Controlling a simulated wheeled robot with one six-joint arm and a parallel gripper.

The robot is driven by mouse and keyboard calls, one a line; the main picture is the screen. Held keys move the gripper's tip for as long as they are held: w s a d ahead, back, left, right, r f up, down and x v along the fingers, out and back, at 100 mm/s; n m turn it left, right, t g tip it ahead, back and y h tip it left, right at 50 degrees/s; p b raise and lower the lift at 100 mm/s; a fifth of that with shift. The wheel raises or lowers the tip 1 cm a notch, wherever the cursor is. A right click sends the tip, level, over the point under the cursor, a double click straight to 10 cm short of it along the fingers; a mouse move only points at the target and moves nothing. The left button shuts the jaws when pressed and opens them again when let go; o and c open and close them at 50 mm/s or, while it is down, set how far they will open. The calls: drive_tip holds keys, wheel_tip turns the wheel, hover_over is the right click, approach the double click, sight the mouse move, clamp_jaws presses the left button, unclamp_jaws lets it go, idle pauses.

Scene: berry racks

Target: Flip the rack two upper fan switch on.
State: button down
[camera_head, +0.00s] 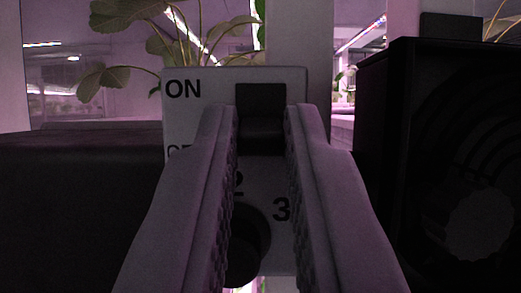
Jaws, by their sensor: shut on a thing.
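The fan switch (261,98) is a dark rocker on a pale grey switch plate (220,84). "ON" is printed beside the rocker's upper half, and a second label below it is mostly hidden by the left finger. My gripper (262,112) points straight at the plate, with one finger on each side of the rocker. It is shut on the switch. The rocker's lower part looks slightly lighter and more raised than its dark upper part. I cannot tell its setting for certain.
A round dark knob (246,243) with "2" and "3" beside it sits low on the plate, partly behind the left finger. A black fan box (385,110) stands close at the right. A dark box (80,190) fills the left. Leafy plants (125,20) rise behind.

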drive_tip(key=r+g, duration=0.1)
drive_tip(key=g, duration=0.1)
drive_tip(key=shift+s+r+g, duration=0.1)
drive_tip(key=shift+r+g, duration=0.1)
drive_tip(key=shift+g, duration=0.2)
drive_tip(key=shift+r+g, duration=0.4)
drive_tip(key=shift+g, duration=0.45)
drive_tip(key=shift+r+g, duration=0.35)
drive_tip(key=shift+g, duration=0.9)
drive_tip(key=shift+f, duration=0.1)
drive_tip(key=c, duration=1.4)
unclamp_jaws()
drive_tip(key=s+r, duration=0.1)
drive_tip(key=s, duration=1.6)
drive_tip(key=shift+r, duration=0.25)
